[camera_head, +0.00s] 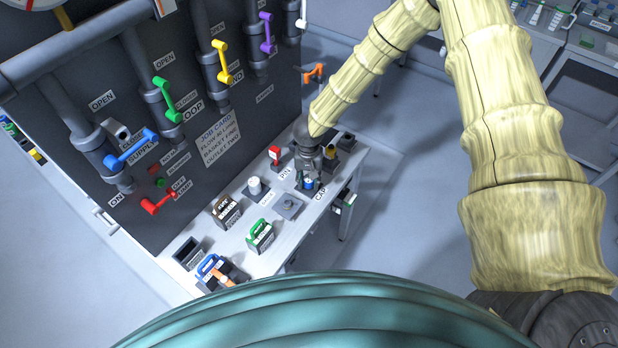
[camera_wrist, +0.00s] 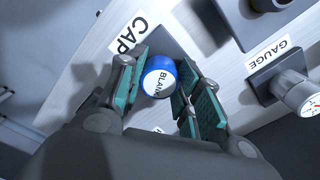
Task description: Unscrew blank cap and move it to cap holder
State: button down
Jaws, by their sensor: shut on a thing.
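The blank cap (camera_wrist: 158,76) is blue with a white top marked BLANK, and sits between my fingers in the wrist view. In the head view it is a small blue spot (camera_head: 309,184) under my gripper (camera_head: 308,178). My gripper, also in the wrist view (camera_wrist: 160,90), is shut on the cap. The cap holder (camera_wrist: 192,40) is a dark grey block beside the CAP label (camera_wrist: 125,36). The cap is at or just above this holder; I cannot tell whether it touches it. My fingers hide part of the holder.
A gauge (camera_wrist: 303,94) stands at the right in the wrist view, by its GAUGE label. On the bench (camera_head: 222,250) are a red pin (camera_head: 275,154), a white cylinder (camera_head: 255,187) and a grey plate (camera_head: 288,207). A dark panel (camera_head: 225,120) with valve handles rises at the left.

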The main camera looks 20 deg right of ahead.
aim_at(309, 179)
jog(key=shift+f, duration=0.5)
jog(key=c, duration=0.9)
grip_release()
jog(key=o, duration=0.5)
jog(key=shift+r, duration=0.2)
jog(key=shift+r+p, duration=1.3)
jog(key=shift+r, duration=1.55)
